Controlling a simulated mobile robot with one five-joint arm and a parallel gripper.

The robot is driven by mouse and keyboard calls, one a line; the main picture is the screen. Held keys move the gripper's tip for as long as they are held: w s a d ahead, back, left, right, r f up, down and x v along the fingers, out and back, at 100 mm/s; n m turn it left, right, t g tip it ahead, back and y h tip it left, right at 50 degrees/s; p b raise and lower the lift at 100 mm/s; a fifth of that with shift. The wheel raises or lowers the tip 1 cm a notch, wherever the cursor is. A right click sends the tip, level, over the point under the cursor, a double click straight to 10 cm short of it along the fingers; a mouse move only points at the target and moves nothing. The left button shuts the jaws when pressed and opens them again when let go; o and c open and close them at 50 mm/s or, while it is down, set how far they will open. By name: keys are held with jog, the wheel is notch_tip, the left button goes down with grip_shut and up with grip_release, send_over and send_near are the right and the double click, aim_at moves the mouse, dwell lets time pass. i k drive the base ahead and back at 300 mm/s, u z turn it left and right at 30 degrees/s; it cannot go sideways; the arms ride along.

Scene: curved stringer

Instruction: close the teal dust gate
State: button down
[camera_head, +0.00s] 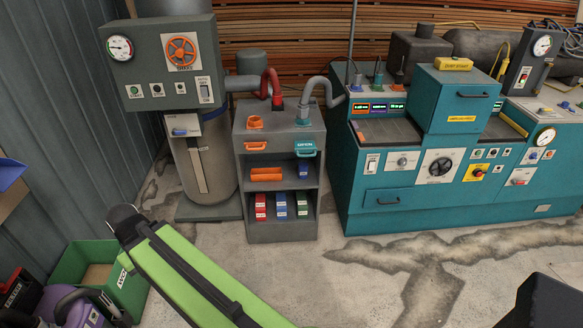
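The teal dust gate (305,148) is a small teal handle marked OPEN on the upper front of a grey cabinet (283,220). It sits below a grey hose (318,84) that bends down to a teal fitting on the cabinet top. An orange gate (256,146) is beside it on the left, below an orange fitting. The teal handle stands out from the cabinet face, and nothing touches it. My gripper is not clearly visible, so I cannot see it at the gate.
A grey dust collector (205,160) stands left of the cabinet; a teal machine (400,195) stands right. Cabinet shelves hold coloured boxes. A long green body with black trim (200,285) crosses the lower left foreground. A green bin (90,260) is at left. The concrete floor before the cabinet is open.

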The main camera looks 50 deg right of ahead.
aim_at(301, 147)
jog(key=u, duration=0.05)
jog(key=i, duration=1.45)
jog(key=z, duration=0.55)
jog(key=k, duration=0.8)
jog(key=z, duration=0.3)
jog(key=i, duration=1.05)
jog(key=z, duration=0.2)
